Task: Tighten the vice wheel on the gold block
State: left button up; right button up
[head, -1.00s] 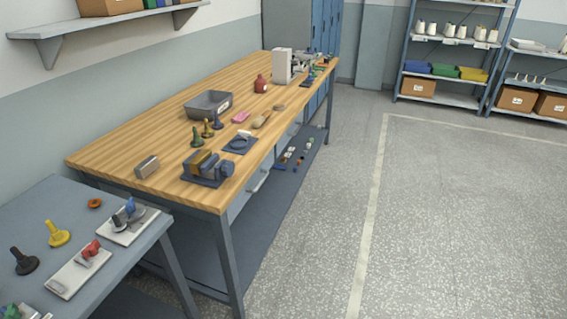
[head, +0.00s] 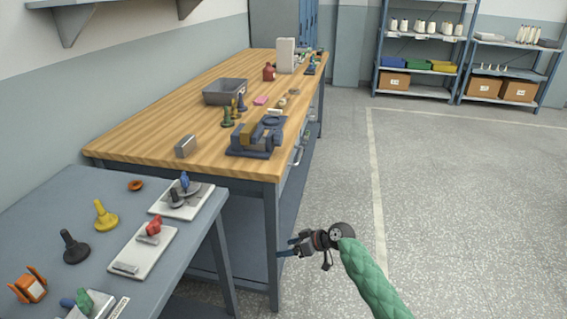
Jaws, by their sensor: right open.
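The vice (head: 262,146) is a dark blue block-like tool near the front right edge of the wooden bench. The gold block (head: 248,133) sits in it, between its jaws as far as I can tell. The vice's wheel cannot be told apart clearly at this size. My right gripper (head: 283,249) is open and empty. It points left in front of the bench's near leg, below the bench top and well apart from the vice. My left gripper is out of view.
A grey table (head: 60,205) with small fixtures stands at the left front. The floor (head: 460,200) at right is clear.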

jog(key=w+d+r+n+y+b, duration=0.1)
jog(key=w+r, duration=0.3)
jog(key=r, duration=0.1)
jog(key=w+d+r+y+b, duration=0.1)
jog(key=w+r+b, duration=0.1)
jog(key=w+r, duration=0.2)
jog(key=w+d+r+n+y+b, duration=0.1)
jog(key=w+r+b, duration=0.1)
jog(key=w+r, duration=0.3)
jog(key=shift+d+r+n+t+y, duration=0.15)
jog(key=shift+r+n+t+y, duration=0.2)
jog(key=shift+r, duration=0.3)
jog(key=n+y+b, duration=0.2)
jog(key=y+b, duration=0.1)
send_near(282, 139)
jog(key=a, duration=0.2)
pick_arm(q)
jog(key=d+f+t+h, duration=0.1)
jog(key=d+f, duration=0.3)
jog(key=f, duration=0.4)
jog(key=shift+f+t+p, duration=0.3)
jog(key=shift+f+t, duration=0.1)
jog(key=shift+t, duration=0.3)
pick_arm(e)
jog(key=shift+t+h, duration=0.25)
jog(key=shift+t, duration=0.1)
jog(key=shift+w+x, duration=0.2)
jog(key=shift+x, duration=3.6)
jog(key=shift+r, duration=0.15)
